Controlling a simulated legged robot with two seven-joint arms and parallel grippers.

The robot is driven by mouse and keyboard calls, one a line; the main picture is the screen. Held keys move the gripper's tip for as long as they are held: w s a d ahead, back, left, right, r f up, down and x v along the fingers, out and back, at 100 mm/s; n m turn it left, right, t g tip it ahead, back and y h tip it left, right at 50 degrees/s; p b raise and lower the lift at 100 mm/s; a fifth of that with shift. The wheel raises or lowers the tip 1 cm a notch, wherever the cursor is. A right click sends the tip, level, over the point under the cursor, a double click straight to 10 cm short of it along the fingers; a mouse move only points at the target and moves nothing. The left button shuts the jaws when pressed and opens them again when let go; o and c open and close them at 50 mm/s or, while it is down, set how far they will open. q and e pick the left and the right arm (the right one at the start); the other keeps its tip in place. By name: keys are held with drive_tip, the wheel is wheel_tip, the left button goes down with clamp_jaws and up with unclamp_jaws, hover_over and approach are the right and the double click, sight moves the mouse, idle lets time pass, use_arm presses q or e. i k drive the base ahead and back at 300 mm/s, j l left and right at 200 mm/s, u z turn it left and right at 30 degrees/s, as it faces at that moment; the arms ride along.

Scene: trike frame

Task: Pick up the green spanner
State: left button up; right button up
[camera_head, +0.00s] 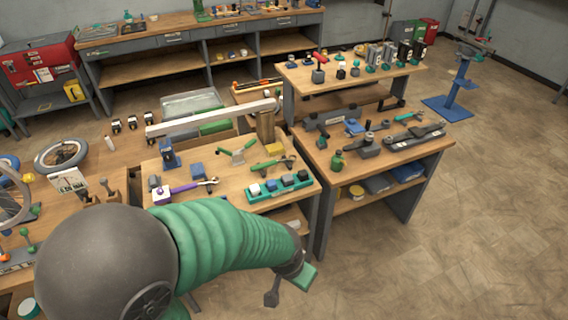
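A teal-green spanner (408,117) lies on the right bench, near its back right. On the left bench, a green-handled tool (266,164) with dark jaws lies behind a green tray of blocks. I cannot tell for sure which of these is the green spanner. My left arm comes in from the lower left. My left gripper (288,283) hangs over the floor in front of the benches, apart from both tools. A green piece and a grey piece show at its end; I cannot tell whether it is open or holds anything. My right gripper is not in view.

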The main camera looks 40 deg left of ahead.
sight(254, 168)
drive_tip(key=u, duration=1.25)
drive_tip(key=i+j+u, duration=0.15)
drive_tip(key=i+u, duration=0.3)
drive_tip(key=i, duration=0.4)
drive_tip(key=i+l+u, duration=0.15)
drive_tip(key=i+u, duration=0.3)
drive_tip(key=i, duration=0.35)
